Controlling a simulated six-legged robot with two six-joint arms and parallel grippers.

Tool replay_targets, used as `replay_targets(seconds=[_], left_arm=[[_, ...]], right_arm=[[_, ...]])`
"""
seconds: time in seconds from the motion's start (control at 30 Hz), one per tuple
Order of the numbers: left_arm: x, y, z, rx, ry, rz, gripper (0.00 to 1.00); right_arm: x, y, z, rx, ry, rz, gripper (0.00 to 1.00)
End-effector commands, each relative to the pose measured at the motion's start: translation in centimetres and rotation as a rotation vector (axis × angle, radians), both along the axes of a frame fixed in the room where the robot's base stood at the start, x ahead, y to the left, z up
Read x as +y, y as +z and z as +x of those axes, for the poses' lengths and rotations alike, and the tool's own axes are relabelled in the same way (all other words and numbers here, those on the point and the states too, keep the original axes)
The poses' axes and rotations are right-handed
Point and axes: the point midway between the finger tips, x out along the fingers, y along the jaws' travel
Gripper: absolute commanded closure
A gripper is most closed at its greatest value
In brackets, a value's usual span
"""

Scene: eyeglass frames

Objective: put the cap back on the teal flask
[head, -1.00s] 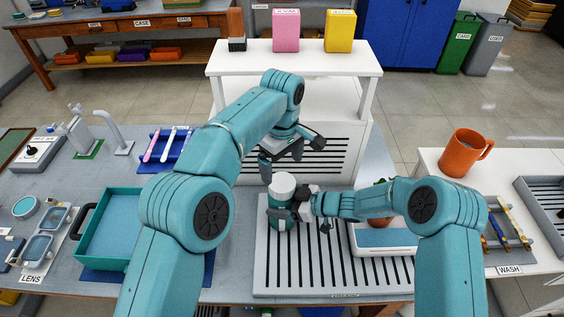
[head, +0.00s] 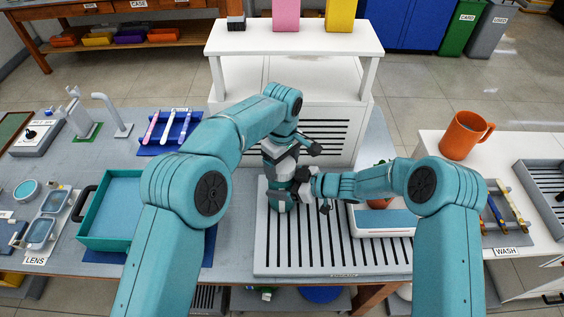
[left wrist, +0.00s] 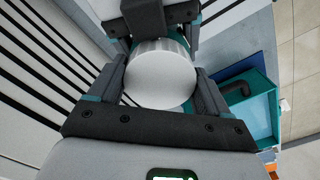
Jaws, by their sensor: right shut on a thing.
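The teal flask (head: 282,206) stands upright on the slatted rack, mostly hidden behind my grippers in the head view. My right gripper (head: 299,190) is shut on its side from the right. The white cap (left wrist: 160,80), round with a ribbed edge, sits on top of the flask in the left wrist view. My left gripper (head: 281,168) is over the flask from above, its open fingers on both sides of the cap. Whether the fingers touch the cap is hard to tell, and the cap's seating is hidden.
A teal tray (head: 110,225) lies to the left. A white shelf unit (head: 295,38) stands behind.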

Motion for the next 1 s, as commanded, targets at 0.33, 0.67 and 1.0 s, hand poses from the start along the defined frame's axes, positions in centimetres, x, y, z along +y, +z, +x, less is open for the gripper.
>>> replay_targets(seconds=[0.33, 0.67, 1.0], left_arm=[[0.04, -0.07, -0.06, 0.003, -0.182, 0.002, 0.59], [0.05, -0.07, -0.08, 0.003, -0.300, 0.003, 0.59], [0.03, -0.01, -0.04, 0.002, -0.297, 0.002, 0.00]], right_arm=[[-0.06, -0.48, -0.17, 0.009, -0.001, -0.005, 1.00], [-0.08, -0.48, -0.15, 0.009, -0.003, -0.005, 1.00], [-0.08, -0.47, -0.15, 0.008, -0.002, -0.005, 1.00]])
